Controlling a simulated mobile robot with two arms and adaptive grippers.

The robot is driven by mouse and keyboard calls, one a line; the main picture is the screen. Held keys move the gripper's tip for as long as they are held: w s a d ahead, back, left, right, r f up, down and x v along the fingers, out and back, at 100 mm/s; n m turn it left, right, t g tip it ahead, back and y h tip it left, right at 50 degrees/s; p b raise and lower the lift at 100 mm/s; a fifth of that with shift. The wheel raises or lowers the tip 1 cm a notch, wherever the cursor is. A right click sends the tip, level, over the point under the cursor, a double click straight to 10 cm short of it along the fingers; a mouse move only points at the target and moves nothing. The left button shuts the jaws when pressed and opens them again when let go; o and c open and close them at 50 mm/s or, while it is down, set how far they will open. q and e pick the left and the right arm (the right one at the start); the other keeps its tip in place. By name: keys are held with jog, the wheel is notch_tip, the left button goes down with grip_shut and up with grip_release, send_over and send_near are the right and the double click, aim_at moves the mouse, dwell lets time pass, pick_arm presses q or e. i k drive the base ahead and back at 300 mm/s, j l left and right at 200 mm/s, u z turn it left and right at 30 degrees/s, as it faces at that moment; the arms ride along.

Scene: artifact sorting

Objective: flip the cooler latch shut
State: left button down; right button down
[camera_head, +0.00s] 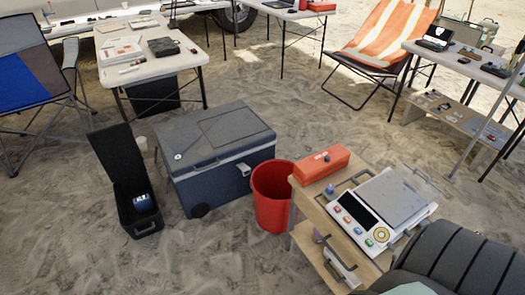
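The cooler (192,178) stands on the sand left of centre. It is a dark blue box with a grey lid (240,128), and the lid looks closed. A small pale latch (243,169) sits on its front side near the right end, just under the lid's edge. It seems to stick out a little, but it is too small to tell whether it is open or shut. Neither of my grippers shows in the head view, so nothing of mine is seen near the latch.
A red bucket (272,212) stands close to the cooler's right end. An open black case (122,170) stands at its left. A wooden table with a scale (400,203) and a red toolbox (320,165) is at right. Bare sand (215,255) lies in front.

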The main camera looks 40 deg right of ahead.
aim_at(244, 168)
jog(key=i+l+z, duration=0.1)
jog(key=i+z, duration=0.35)
jog(key=i, duration=0.15)
jog(key=i+j+z, duration=0.15)
jog(key=i+z, duration=0.35)
jog(key=i+j+z, duration=0.45)
jog(key=i, duration=0.2)
